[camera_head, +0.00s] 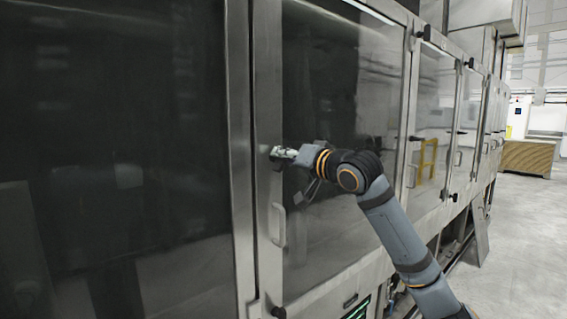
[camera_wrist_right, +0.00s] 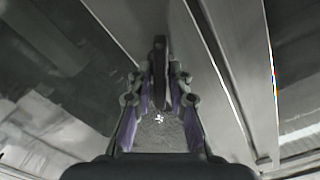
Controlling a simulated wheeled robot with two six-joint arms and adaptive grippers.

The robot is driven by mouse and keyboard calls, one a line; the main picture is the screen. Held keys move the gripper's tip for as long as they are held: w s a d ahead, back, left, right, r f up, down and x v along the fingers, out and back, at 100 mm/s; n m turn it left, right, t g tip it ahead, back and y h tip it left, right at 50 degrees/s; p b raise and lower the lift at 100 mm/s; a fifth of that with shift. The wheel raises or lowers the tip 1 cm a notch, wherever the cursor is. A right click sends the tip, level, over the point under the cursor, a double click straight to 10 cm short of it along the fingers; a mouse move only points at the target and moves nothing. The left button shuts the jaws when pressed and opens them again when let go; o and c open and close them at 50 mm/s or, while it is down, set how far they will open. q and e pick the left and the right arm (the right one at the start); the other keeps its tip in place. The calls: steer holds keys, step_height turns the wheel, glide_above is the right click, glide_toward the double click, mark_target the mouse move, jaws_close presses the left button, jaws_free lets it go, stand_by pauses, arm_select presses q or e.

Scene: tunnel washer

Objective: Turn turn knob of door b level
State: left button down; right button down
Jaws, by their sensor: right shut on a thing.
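The turn knob (camera_head: 274,157) sits on the upright steel edge of a glass door, above a long pull handle. My right gripper (camera_head: 285,153) reaches it from the right and is shut on it, covering much of it. In the right wrist view the knob (camera_wrist_right: 160,58) is a dark, narrow piece standing upright in the picture between the fingers of my right gripper (camera_wrist_right: 159,82). The door (camera_head: 340,225) has a dark glass pane and looks closed. I cannot read a label on it. My left gripper is not in view.
The pull handle (camera_head: 279,225) is just below my right gripper. A lower dark knob (camera_head: 279,312) sits near the door's bottom. More glass doors (camera_head: 433,110) run off to the right. The grey floor (camera_head: 515,235) at the right is mostly clear.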

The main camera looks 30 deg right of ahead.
steer(key=m+b, duration=0.1)
steer(key=m, duration=0.1)
steer(key=m+b, duration=0.1)
steer(key=m, duration=0.2)
steer(key=shift+d+f+m+b, duration=0.15)
steer(key=shift+m+b, duration=0.15)
steer(key=shift+b, duration=0.1)
steer(key=m+b, duration=0.2)
steer(key=m, duration=0.3)
steer(key=shift+b, duration=0.35)
steer(key=shift+m, duration=0.4)
steer(key=c, duration=1.4)
jaws_free()
steer(key=shift+d+f, duration=0.1)
steer(key=s, duration=0.7)
steer(key=shift+s+d, duration=0.15)
steer(key=shift+s, duration=0.1)
